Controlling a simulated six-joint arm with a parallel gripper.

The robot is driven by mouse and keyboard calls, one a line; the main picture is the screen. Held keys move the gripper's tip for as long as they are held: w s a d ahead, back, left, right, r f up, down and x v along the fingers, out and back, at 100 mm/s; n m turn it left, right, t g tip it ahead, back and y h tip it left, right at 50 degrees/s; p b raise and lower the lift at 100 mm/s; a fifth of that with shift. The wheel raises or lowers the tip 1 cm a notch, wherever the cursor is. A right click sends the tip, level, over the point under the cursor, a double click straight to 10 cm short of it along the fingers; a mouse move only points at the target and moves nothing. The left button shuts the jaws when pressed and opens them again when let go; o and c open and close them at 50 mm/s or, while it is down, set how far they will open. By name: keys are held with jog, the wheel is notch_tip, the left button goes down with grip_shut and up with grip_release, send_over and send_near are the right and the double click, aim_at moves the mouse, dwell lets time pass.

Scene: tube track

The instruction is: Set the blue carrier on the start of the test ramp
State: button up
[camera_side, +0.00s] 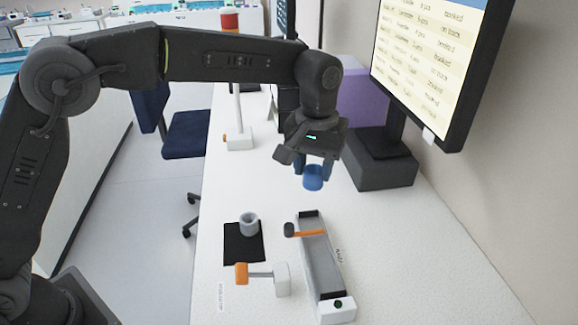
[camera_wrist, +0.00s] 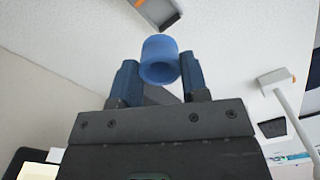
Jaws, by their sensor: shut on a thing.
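The blue carrier (camera_side: 313,178) is a small blue cup. My gripper (camera_side: 313,165) is shut on it and holds it in the air above the table, behind the far end of the ramp. In the wrist view the blue carrier (camera_wrist: 159,58) sits between the two fingers of my gripper (camera_wrist: 157,75), its hollow round end showing. The test ramp (camera_side: 325,262) is a long grey track on the white table, with a dark block at its far end and a white block at its near end. An orange bar (camera_side: 305,233) with a dark knob lies across it. In the wrist view only part of the ramp (camera_wrist: 155,10) shows.
A grey ring-shaped cup (camera_side: 249,223) stands on a black mat (camera_side: 243,246) left of the ramp. A white stand with an orange end (camera_side: 264,275) is in front of the mat. A monitor (camera_side: 425,60) on a dark base (camera_side: 380,165) stands at the right.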

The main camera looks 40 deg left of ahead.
jog(key=shift+f, duration=5.6)
jog(key=shift+f, duration=0.1)
jog(key=o, duration=0.9)
jog(key=shift+c, duration=0.2)
notch_tip(320, 180, up, 13)
jog(key=shift+w+f, duration=0.1)
jog(key=shift+f, duration=0.1)
jog(key=shift+r, duration=0.6)
